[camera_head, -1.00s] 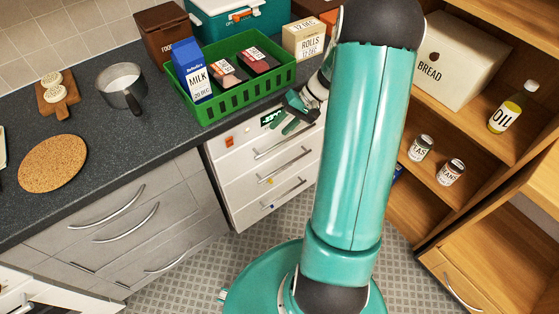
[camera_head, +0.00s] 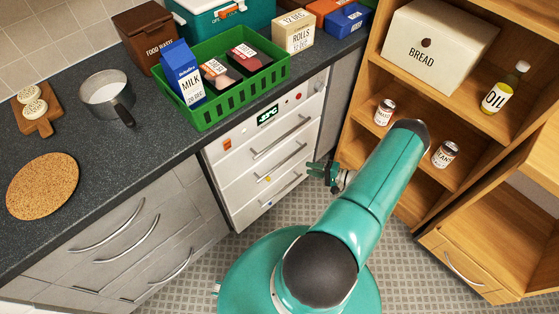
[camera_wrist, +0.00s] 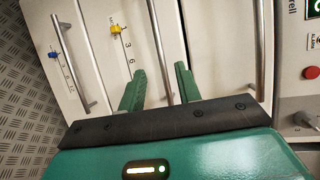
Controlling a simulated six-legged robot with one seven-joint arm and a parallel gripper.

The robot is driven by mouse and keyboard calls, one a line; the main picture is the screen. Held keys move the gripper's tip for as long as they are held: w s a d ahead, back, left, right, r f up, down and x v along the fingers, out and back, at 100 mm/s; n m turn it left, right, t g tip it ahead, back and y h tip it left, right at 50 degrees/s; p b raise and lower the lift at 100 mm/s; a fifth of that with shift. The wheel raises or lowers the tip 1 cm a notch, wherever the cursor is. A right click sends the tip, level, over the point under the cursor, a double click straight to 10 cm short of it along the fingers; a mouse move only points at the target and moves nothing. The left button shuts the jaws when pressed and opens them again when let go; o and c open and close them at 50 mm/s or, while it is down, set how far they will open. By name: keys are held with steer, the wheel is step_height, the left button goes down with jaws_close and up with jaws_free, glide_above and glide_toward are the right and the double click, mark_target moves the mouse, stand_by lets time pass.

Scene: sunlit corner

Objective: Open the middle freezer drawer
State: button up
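The white freezer (camera_head: 235,150) stands under the counter with its drawer fronts flush and shut. The middle drawer's bar handle (camera_head: 282,160) shows in the head view. In the wrist view the middle handle (camera_wrist: 157,40) runs between my two green fingers, beside a yellow slider (camera_wrist: 115,29). My gripper (camera_head: 318,170) is in front of the freezer's right side, level with the middle and lower drawers. In the wrist view my gripper (camera_wrist: 160,68) is open and empty; whether the fingertips reach around the bar cannot be told.
The top handle (camera_wrist: 260,50) and bottom handle (camera_wrist: 76,60) lie on either side. A wooden shelf unit (camera_head: 385,150) with cans stands right of my arm. A green crate (camera_head: 245,95) sits on the counter above.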

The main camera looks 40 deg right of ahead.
mark_target(284, 161)
steer(key=x, duration=1.3)
steer(key=shift+f, duration=0.1)
steer(key=shift+c, duration=0.4)
jaws_close()
